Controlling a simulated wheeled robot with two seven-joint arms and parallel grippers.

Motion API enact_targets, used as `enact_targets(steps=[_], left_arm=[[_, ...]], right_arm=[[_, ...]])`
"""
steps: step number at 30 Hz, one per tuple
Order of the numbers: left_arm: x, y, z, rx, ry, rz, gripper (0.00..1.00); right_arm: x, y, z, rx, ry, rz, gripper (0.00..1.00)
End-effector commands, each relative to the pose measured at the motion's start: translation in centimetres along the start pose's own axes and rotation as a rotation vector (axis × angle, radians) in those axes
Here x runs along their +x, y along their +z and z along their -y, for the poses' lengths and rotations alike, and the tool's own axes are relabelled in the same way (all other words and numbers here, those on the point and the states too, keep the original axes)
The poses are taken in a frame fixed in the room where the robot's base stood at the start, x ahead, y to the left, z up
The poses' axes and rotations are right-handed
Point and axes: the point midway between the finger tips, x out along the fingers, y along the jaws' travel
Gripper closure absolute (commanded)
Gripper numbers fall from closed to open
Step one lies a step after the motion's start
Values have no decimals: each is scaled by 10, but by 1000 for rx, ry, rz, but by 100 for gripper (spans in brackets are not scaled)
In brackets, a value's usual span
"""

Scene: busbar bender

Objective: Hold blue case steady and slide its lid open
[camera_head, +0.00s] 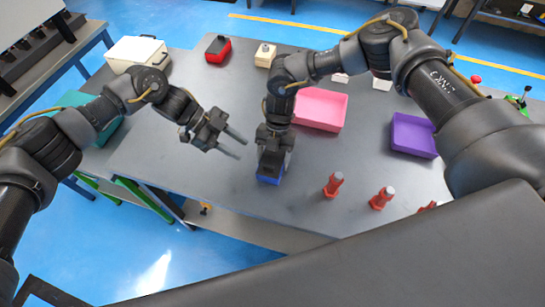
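The blue case (268,180) is on the grey table near its front edge, mostly hidden under my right gripper (273,165). Only a strip of its blue side shows, and its lid cannot be made out. My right gripper points down onto the case from above. Its fingertips are hidden, so I cannot tell whether it is shut on the case. My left gripper (235,144) is to the left of the case and apart from it. Its two fingers are spread, with nothing between them.
A pink tray (320,109) and a purple tray (413,135) are behind and to the right. Red bolt-like parts (334,185) stand near the front edge. A red-and-black box (218,48) and a white case (137,53) are at the back left. The table (180,165) is clear left of the case.

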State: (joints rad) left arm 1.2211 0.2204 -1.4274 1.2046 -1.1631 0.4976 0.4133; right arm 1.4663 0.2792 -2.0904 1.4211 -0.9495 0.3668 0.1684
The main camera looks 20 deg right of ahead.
Motion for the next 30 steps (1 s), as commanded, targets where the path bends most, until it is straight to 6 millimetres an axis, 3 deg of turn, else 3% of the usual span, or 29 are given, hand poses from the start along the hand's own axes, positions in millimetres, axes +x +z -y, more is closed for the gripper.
enact_targets(steps=[1,6,9,11,14,19,24,30], left_arm=[[0,0,0,0,0,0,64],[0,0,0,0,0,0,61],[3,-5,-1,29,11,19,48],[8,-13,-3,84,30,59,47],[23,-32,-12,259,89,186,47],[42,-62,-32,729,221,507,47],[43,-83,-45,1193,333,786,47],[38,-100,-51,1533,404,964,47]], right_arm=[[0,0,0,0,0,0,42],[0,0,0,0,1,0,61],[0,0,0,0,1,0,61],[0,0,0,0,1,0,61],[0,0,0,0,1,0,61],[0,0,0,0,1,0,61],[0,0,0,0,0,0,61],[0,0,0,-1,0,0,61]])
